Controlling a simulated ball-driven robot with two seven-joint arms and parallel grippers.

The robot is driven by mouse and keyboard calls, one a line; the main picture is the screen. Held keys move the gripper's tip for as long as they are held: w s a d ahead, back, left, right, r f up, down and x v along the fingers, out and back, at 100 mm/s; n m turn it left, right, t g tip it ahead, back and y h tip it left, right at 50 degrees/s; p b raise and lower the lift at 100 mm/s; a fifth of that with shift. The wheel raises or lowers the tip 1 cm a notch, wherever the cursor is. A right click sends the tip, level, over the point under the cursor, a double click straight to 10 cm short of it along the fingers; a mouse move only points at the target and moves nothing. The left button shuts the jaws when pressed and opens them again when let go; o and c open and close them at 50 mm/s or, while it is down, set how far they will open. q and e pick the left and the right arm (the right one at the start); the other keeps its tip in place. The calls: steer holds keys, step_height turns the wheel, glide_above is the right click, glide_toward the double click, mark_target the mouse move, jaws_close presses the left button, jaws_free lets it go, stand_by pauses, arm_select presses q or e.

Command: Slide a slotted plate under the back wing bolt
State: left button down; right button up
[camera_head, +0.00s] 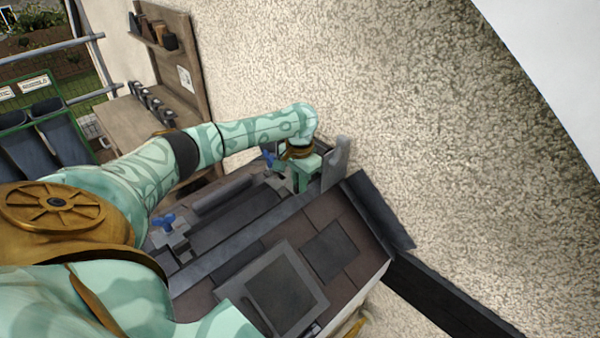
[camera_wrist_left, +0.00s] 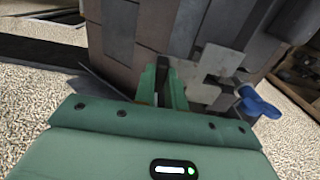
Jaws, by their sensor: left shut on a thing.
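My left gripper (camera_head: 304,182) is at the far end of the roof bench, its fingers pointing down. It is shut on a grey plate (camera_head: 336,163), which stands upright with a notch at its top. A blue wing bolt (camera_head: 269,158) is just left of the gripper, partly hidden by my arm. A second blue wing bolt (camera_head: 163,221) is nearer, at the left. In the left wrist view, the closed fingers (camera_wrist_left: 162,82) are left of a blue wing bolt (camera_wrist_left: 259,103), apart from it. My right gripper is out of view.
Brown and grey tiles (camera_head: 330,252) cover the roof slope, with a framed dark panel (camera_head: 280,291) in front. A rough plaster wall (camera_head: 430,130) rises close behind and right. A wooden workbench (camera_head: 130,125) stands back left, and dark bins (camera_head: 60,135) are at the far left.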

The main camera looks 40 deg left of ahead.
arm_select(q)
steer(key=shift+a, duration=0.2)
steer(key=shift+a+p, duration=0.4)
steer(key=shift+p, duration=0.05)
steer(key=shift+w, duration=0.1)
steer(key=shift+a+p, duration=0.25)
steer(key=shift+p, duration=0.3)
steer(key=shift+a, duration=0.25)
stand_by(0.4)
steer(key=shift+a+p, duration=0.25)
steer(key=shift+p, duration=0.1)
